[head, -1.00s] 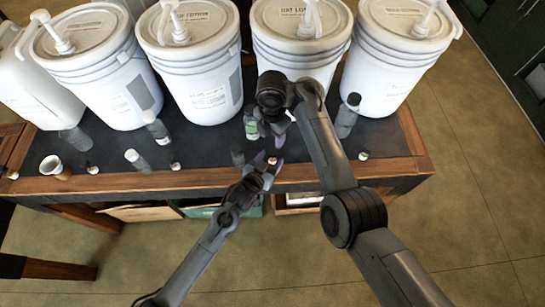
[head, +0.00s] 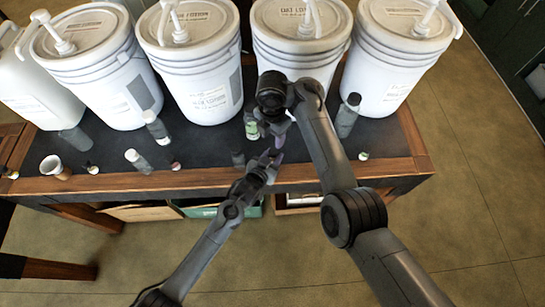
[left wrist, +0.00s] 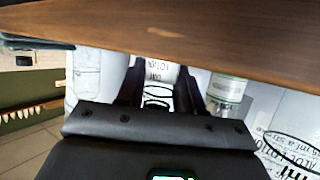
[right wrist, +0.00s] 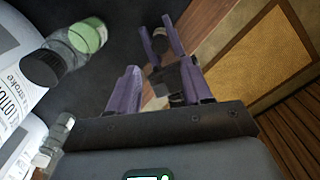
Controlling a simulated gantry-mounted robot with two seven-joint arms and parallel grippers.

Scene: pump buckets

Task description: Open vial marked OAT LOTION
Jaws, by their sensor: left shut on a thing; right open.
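The left gripper (head: 272,156) is shut at the table's front edge, at the small capped vial before the third bucket. The vial is largely hidden by the fingers. In the left wrist view a white surface with OAT LOTION lettering (left wrist: 160,71) shows between the fingers; I cannot tell whether it is the vial or the bucket behind. The right gripper (head: 279,140) is open just behind and above the left one, pointing down. In the right wrist view its purple fingers (right wrist: 160,85) are apart, with the left gripper's fingers (right wrist: 162,42) beyond them.
Several white pump buckets (head: 201,75) line the back. A green-labelled bottle (head: 251,127) stands just left of the right gripper, and a grey bottle (head: 348,115) to its right. Other small vials (head: 176,165) sit along the front edge. The table's right front is mostly clear.

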